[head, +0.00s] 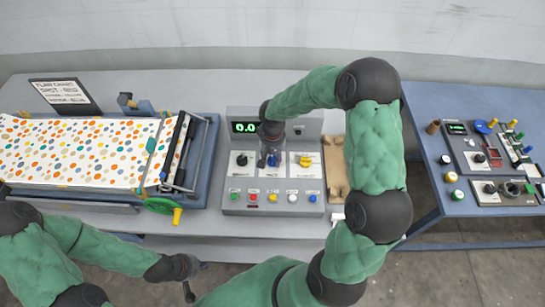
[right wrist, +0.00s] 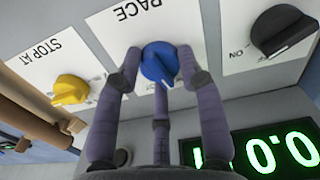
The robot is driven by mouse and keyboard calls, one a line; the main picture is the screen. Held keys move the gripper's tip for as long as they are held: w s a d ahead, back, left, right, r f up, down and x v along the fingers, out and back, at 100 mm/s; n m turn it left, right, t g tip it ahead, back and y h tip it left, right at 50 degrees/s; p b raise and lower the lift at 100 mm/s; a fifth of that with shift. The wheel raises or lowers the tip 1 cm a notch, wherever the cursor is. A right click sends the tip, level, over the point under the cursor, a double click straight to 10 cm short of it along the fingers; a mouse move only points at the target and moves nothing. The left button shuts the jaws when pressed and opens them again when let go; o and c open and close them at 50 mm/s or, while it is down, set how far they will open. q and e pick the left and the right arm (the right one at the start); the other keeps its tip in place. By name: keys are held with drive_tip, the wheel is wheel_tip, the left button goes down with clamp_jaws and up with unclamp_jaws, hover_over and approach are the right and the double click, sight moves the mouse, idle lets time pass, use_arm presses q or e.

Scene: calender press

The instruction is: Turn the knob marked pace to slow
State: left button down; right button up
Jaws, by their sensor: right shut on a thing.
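The blue knob (right wrist: 160,62) sits below the label PACE in the right wrist view, where the panel appears upside down. Its ridge runs at a slant; its scale words are hidden or out of view. My right gripper (right wrist: 160,78) is shut on this knob, with fingers on both sides of it and one beyond. In the head view the right gripper (head: 270,158) comes down over the blue knob (head: 273,161) on the grey control box (head: 230,198). My left gripper (head: 189,291) hangs low at the front, away from the box; its fingers are too small to judge.
A yellow STOP AT knob (head: 304,161) and a black knob (head: 242,160) flank the blue one. A green display (head: 244,127) reads 0.0. Several coloured buttons (head: 272,197) line the front. The press with dotted sheet (head: 75,150) stands left; another bench (head: 430,130) stands right.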

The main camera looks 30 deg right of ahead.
sight(273, 158)
drive_tip(key=shift+n, duration=1.9)
drive_tip(key=o, duration=1.2)
wheel_tip(273, 158, up, 12)
drive_tip(key=shift+r, duration=0.1)
